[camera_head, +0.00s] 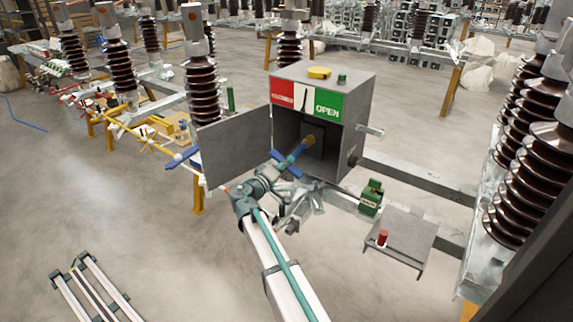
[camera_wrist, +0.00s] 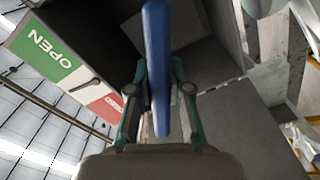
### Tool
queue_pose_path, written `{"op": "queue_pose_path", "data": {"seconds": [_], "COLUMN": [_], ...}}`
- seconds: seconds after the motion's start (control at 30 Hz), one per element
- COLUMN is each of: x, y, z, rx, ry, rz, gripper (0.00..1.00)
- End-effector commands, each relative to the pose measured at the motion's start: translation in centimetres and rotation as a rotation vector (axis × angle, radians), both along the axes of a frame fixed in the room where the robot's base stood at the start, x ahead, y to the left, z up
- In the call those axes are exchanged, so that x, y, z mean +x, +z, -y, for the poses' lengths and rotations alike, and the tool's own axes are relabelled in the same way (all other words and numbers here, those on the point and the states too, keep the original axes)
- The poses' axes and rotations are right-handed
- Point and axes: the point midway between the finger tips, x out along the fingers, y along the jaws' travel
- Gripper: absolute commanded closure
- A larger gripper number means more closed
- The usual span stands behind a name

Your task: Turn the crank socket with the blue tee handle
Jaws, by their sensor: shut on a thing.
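The blue tee handle (camera_head: 296,155) reaches into the open grey box (camera_head: 357,110). Its far end meets a yellowish fitting (camera_head: 309,140) on a dark plate at the back, where the crank socket itself is hidden. In the wrist view the blue crossbar (camera_wrist: 156,60) runs lengthwise between the two teal fingers. My gripper (camera_head: 274,172) is at the near end of the handle, in front of the box opening, and is shut on the handle. It also shows in the wrist view (camera_wrist: 159,80), one finger on each side of the bar.
The box door (camera_head: 237,148) stands open on the left, close to my gripper. A red and green OPEN label (camera_head: 308,101) is above the opening. A green block (camera_head: 371,197) and a small shelf (camera_head: 404,238) with a red knob (camera_head: 382,238) are at the lower right.

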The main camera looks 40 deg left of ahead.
Motion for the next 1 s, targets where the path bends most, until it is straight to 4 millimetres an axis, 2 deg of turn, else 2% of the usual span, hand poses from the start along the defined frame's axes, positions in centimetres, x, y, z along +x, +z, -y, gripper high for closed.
{"op": "queue_pose_path", "data": {"seconds": [0.33, 1.0], "x": [0.0, 0.06], "y": [0.22, 0.83], "z": [0.04, 0.55], "rx": [-0.031, -0.535], "ry": [0.0, -0.004], "rz": [0.004, 0.036], "gripper": [1.0, 1.0]}}
